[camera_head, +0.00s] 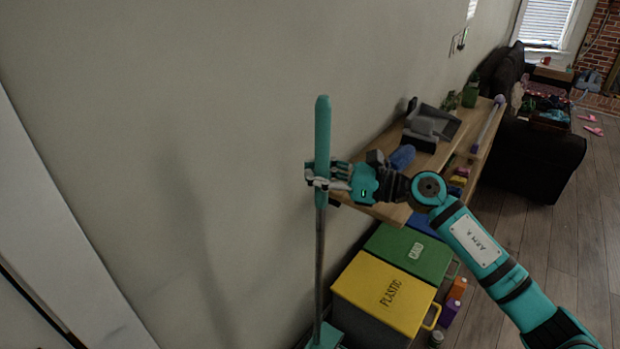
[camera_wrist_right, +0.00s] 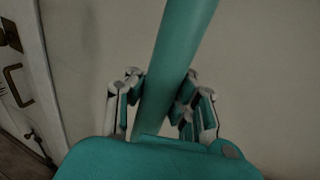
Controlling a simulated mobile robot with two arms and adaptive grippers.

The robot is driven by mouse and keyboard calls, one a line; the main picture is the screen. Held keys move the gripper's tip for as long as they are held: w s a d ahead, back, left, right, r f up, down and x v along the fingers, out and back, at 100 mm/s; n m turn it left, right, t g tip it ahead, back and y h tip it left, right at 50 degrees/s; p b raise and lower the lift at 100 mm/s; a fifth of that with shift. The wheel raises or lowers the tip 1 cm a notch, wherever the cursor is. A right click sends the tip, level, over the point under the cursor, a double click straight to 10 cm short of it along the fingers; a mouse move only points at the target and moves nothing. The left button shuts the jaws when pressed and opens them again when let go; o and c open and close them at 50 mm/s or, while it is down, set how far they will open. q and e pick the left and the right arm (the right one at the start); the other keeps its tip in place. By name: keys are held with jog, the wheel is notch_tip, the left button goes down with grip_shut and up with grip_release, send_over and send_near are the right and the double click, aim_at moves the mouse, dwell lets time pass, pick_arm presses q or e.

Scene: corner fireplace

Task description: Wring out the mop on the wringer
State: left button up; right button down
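The mop (camera_head: 322,135) stands nearly upright, with a teal grip on top and a thin grey pole below. My right gripper (camera_head: 318,178) is shut on the lower part of the teal grip. In the right wrist view, the mop handle (camera_wrist_right: 172,75) runs between the fingers of the right gripper (camera_wrist_right: 160,100), which lie on both sides of it. At the bottom edge of the head view the pole meets a teal part (camera_head: 326,338). I cannot tell whether it is the mop head or the wringer, as it is mostly cut off. My left gripper is not in view.
A yellow plastic bin (camera_head: 385,290) and a green bin (camera_head: 412,250) stand right of the pole. A wooden shelf table (camera_head: 385,150) with a dustpan (camera_head: 438,120) runs along the wall.

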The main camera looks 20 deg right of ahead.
jog(key=shift+w+f+b, duration=0.1)
jog(key=shift+f+b, duration=1.4)
jog(key=shift+f, duration=1.05)
jog(key=shift+f, duration=0.15)
notch_tip(320, 180, down, 9)
jog(key=b, duration=0.9)
jog(key=shift+f+b, duration=0.2)
jog(key=shift+b, duration=0.2)
jog(key=shift+f+b, duration=1.7)
jog(key=shift+f, duration=0.1)
